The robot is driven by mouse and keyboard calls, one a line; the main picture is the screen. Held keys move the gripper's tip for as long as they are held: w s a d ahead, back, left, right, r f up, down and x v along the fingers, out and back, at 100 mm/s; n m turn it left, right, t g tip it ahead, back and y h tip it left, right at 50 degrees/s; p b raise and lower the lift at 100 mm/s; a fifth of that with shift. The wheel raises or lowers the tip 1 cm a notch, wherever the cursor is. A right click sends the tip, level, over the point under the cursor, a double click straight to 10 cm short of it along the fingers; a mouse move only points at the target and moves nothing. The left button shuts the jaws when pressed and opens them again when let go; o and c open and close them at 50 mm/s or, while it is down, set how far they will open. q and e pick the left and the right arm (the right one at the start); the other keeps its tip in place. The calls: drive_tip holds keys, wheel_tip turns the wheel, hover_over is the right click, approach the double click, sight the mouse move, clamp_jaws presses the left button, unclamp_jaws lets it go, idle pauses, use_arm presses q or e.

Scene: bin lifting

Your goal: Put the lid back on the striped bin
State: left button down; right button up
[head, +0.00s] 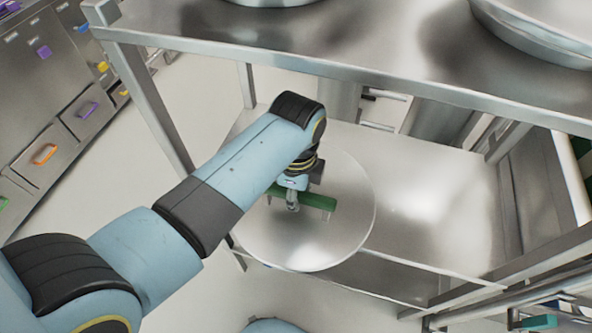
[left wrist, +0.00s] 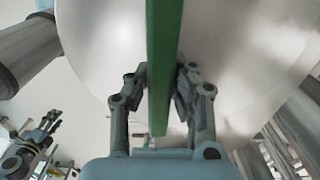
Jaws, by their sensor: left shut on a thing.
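A round, shiny metal lid (head: 338,240) with a green bar handle (head: 318,201) shows in the head view, over the lower shelf and overlapping its front edge. I cannot tell whether it rests on the shelf or hangs above it. My left gripper (head: 293,203) is shut on the handle from above. In the left wrist view, the green handle (left wrist: 163,60) runs between the two fingers (left wrist: 160,92), with the lid (left wrist: 235,60) behind it. What looks like my right gripper (left wrist: 42,128) shows small at the left there; its jaw state is unclear. I cannot identify the striped bin.
A metal upper shelf (head: 300,45) with round metal vessels stands above my left forearm. Bare lower shelf (head: 430,200) extends to the right of the lid. A shelf post (head: 150,105) stands left of my forearm. Drawers with coloured handles (head: 85,115) line the left; open floor lies between.

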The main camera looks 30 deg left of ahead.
use_arm(q)
drive_tip(key=shift+w+r, duration=0.15)
drive_tip(key=shift+r, duration=2.35)
drive_tip(key=shift+w+r, duration=0.35)
drive_tip(key=shift+r, duration=0.45)
drive_tip(key=shift+s+d+r, duration=0.1)
drive_tip(key=shift+r, duration=1.1)
drive_tip(key=shift+f, duration=1.85)
drive_tip(key=shift+s+f, duration=0.15)
drive_tip(key=shift+f, duration=1.1)
drive_tip(key=shift+s, duration=0.1)
